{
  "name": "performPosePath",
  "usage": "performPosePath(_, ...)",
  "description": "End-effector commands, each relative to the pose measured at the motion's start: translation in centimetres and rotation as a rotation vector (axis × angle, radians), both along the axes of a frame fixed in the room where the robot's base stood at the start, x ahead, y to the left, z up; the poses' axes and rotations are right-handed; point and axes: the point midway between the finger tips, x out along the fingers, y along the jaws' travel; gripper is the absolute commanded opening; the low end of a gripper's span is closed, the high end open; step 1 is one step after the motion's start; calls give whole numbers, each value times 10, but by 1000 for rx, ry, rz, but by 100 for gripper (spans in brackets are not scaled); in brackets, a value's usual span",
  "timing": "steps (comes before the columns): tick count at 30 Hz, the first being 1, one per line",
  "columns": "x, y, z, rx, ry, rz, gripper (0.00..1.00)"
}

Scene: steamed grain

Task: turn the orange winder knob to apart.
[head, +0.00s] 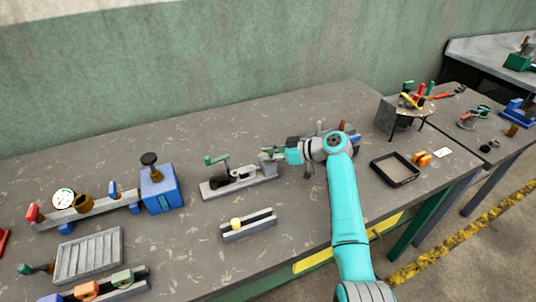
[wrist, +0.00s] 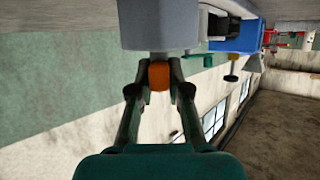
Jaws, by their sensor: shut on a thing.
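The orange winder knob (wrist: 159,77) is in the upper middle of the wrist view, right below a grey cylindrical part (wrist: 160,28). My gripper (wrist: 160,70) has one finger on each side of the knob and is shut on it. In the head view my gripper (head: 266,156) reaches left to the end of a grey device (head: 238,181) with a green handle, in the middle of the table. The knob cannot be made out there. I cannot tell the knob's turned position.
A low grey rail with a yellow ball (head: 248,226) lies in front of the device. A blue block (head: 160,188) stands to the left. A black tray (head: 395,169) is right of my arm. The table behind the device is clear.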

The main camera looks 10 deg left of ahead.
Motion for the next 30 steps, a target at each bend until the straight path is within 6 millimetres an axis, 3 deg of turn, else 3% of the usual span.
performPosePath(15,1,0,1,-1,1,260,0)
performPosePath(30,0,0,0,-2,1,366,0)
